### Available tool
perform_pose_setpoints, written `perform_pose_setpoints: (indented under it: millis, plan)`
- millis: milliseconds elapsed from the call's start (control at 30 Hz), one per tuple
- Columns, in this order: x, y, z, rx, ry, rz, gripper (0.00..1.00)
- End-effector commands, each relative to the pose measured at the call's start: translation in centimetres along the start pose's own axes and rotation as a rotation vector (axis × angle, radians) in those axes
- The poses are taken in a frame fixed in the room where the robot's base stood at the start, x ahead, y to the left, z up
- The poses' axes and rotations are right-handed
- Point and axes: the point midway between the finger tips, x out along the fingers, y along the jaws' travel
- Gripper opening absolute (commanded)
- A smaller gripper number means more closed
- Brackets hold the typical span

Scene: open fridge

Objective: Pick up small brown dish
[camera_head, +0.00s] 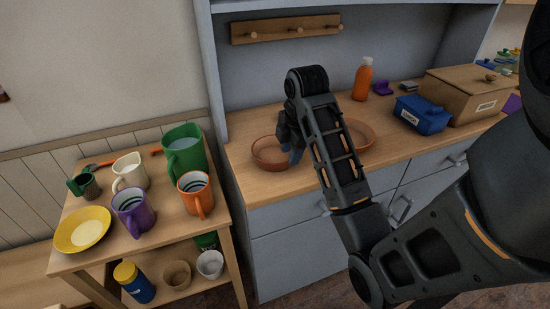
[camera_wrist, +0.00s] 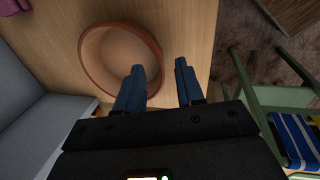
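The small brown dish (camera_head: 268,153) sits on the wooden counter at the left, beside a larger brown dish (camera_head: 361,137). My gripper (camera_head: 293,154) is by the small dish's right side in the head view, and my forearm hides part of the larger dish. In the wrist view, one brown dish (camera_wrist: 100,52), apparently the small one, lies ahead and to the left of my gripper (camera_wrist: 160,68). The two blue fingers are apart with nothing between them that they hold. The left finger overlaps the dish's near right rim; the right finger is outside it. Contact cannot be told.
An orange bottle (camera_head: 363,79), a blue box (camera_head: 421,115) and a brown box (camera_head: 468,95) stand on the counter's right. A wooden cart (camera_head: 150,238) with mugs and a yellow bowl (camera_head: 83,230) is at the left. A green chair-like frame (camera_wrist: 262,99) is right of the counter edge.

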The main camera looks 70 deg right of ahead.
Motion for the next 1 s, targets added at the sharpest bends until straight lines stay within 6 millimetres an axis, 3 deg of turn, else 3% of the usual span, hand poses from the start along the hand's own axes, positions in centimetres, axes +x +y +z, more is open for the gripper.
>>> perform_pose_setpoints:
  millis: [400, 667, 1000]
  plan:
    - [4.6, 0.3, -0.2, 0.002, 0.000, -0.002, 0.38]
    - [5.0, 0.3, -0.3, 0.000, 0.000, 0.000, 0.38]
    - [5.0, 0.3, -0.3, 0.000, 0.000, 0.000, 0.05]
